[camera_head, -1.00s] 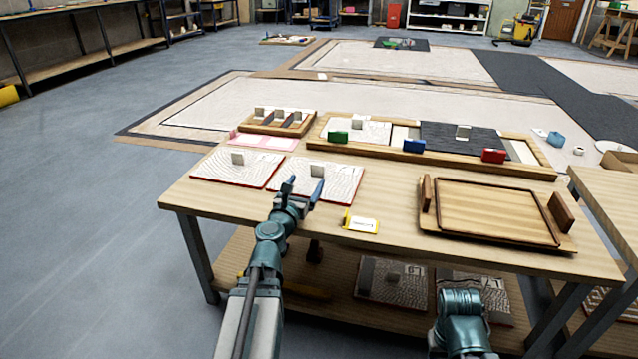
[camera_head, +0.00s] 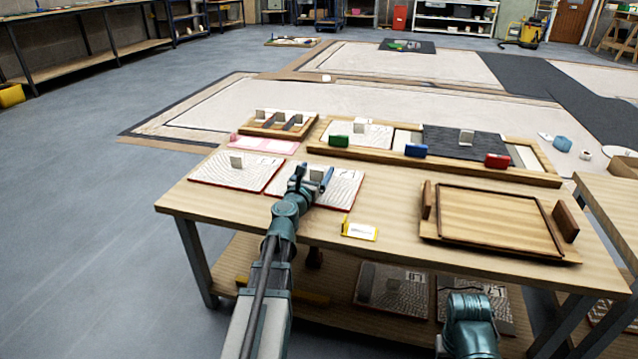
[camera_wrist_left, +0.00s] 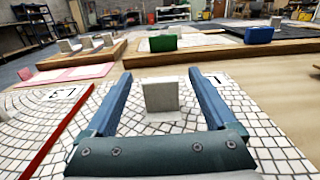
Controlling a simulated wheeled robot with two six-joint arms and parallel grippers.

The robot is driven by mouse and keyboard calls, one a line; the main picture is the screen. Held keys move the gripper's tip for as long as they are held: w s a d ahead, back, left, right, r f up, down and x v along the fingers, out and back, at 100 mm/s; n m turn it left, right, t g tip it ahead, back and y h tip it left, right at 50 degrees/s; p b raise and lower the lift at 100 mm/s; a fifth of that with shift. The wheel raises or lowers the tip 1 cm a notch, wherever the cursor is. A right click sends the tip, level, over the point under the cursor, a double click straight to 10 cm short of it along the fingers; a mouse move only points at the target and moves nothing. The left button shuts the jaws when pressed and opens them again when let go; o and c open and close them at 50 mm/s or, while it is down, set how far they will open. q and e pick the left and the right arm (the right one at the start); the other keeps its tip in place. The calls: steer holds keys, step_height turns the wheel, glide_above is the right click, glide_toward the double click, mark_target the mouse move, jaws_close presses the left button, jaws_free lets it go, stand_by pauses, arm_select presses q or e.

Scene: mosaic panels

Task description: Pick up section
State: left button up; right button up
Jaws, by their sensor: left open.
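Two white mosaic sections with red edges lie side by side on the wooden table, a left section (camera_head: 225,172) and a right section (camera_head: 345,190). Each has a small pale upright block as a grip. My left gripper (camera_head: 315,172) is open over the right section. In the left wrist view the right section's grip block (camera_wrist_left: 161,95) stands between and slightly beyond the two blue fingers of the left gripper (camera_wrist_left: 160,88), with gaps on both sides. The right gripper is out of view; only part of my right arm shows at the bottom.
A wooden frame with panels and green, blue (camera_head: 415,150) and red (camera_head: 497,160) blocks stands behind. A wooden tray (camera_head: 428,232) with two handles is at right. A yellow-edged card (camera_head: 360,230) lies near the front edge. A wooden rack (camera_head: 262,131) stands at back left.

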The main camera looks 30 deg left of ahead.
mark_target(317, 169)
arm_select(q)
steer(key=w, duration=0.3)
steer(key=shift+w+a, duration=0.35)
steer(key=shift+w, duration=0.05)
steer(key=shift+s, duration=0.1)
jaws_close()
